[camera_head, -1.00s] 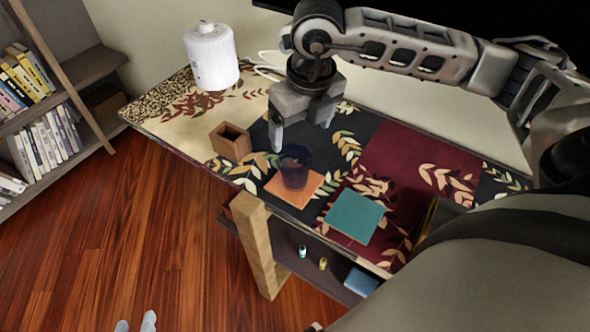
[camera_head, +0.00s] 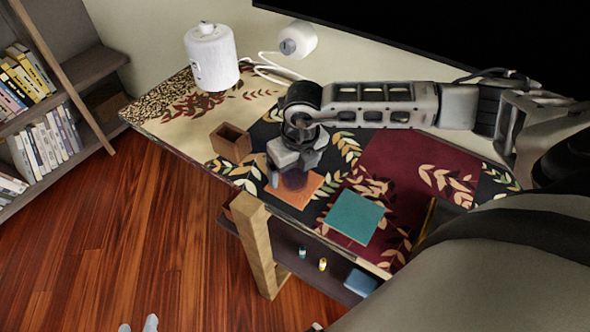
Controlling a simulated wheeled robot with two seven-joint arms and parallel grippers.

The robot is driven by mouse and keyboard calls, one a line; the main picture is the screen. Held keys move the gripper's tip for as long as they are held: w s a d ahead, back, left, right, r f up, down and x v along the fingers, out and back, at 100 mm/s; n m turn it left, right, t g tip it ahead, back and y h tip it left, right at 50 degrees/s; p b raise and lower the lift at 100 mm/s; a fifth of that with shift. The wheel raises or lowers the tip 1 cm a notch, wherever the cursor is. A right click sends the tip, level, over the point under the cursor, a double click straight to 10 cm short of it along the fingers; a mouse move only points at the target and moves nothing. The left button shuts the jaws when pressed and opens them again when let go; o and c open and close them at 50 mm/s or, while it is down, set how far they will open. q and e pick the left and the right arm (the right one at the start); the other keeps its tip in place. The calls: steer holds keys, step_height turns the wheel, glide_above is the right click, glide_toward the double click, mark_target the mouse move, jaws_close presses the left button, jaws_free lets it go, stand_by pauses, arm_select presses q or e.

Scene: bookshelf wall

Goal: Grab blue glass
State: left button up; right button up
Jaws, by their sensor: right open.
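The dark blue glass (camera_head: 294,181) stands on an orange square coaster (camera_head: 309,187) on the patterned table. Its upper part is hidden by my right gripper (camera_head: 286,178), which is above and around it with fingers pointing down. The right gripper is open, with one finger showing at the glass's left side; whether it touches the glass cannot be seen. My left gripper (camera_head: 138,326) shows only as two pale fingertips at the bottom edge, spread apart, far from the glass.
A small brown wooden box (camera_head: 232,140) stands left of the glass. A teal square (camera_head: 354,217) lies to its right. A white canister (camera_head: 211,56) and a white lamp-like object (camera_head: 298,40) are at the back. A bookshelf (camera_head: 88,68) is at far left.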

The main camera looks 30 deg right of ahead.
steer(key=c, duration=1.2)
